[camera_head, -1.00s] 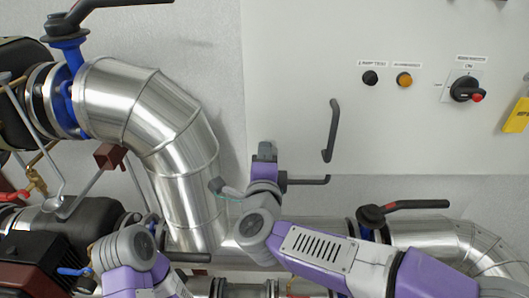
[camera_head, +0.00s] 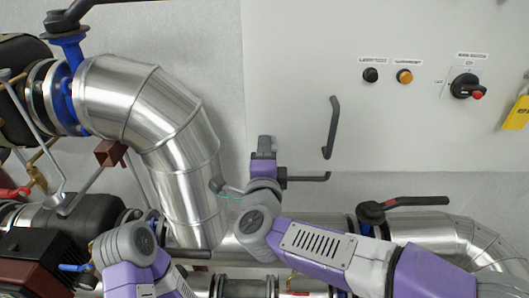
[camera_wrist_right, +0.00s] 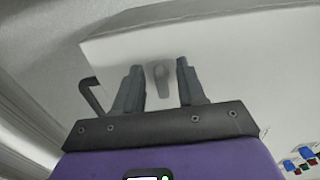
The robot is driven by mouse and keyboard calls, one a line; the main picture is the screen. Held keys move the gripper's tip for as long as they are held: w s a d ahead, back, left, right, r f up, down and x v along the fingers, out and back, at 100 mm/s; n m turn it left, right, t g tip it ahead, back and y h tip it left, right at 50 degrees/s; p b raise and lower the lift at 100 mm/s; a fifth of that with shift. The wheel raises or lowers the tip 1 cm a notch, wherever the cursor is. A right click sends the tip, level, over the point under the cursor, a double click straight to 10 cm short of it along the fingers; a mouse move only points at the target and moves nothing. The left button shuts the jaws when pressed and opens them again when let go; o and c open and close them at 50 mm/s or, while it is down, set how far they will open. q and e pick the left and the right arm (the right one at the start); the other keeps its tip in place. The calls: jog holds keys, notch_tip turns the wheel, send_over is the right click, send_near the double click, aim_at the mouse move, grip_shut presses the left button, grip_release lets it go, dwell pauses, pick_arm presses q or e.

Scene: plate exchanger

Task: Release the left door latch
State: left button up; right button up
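A small grey latch (camera_wrist_right: 161,78) is on the pale door panel (camera_head: 290,60). In the right wrist view it appears between the two dark fingers of my right gripper (camera_wrist_right: 160,66). The fingers are open with a gap on either side of the latch. I cannot tell how deep the fingertips reach around it. In the head view my right gripper (camera_head: 265,143) is in front of the panel's lower left part and hides the latch. The forearm of my left arm shows at the lower left, but its gripper is out of view.
A dark door handle (camera_head: 332,128) stands to the right of my right gripper. A large silver pipe (camera_head: 150,115) bends down on the left. A black valve lever (camera_head: 415,202) is at the lower right. A rotary switch (camera_head: 464,86) is on the panel.

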jog(key=s, duration=0.7)
jog(key=shift+s+b, duration=0.3)
jog(key=shift+b, duration=0.1)
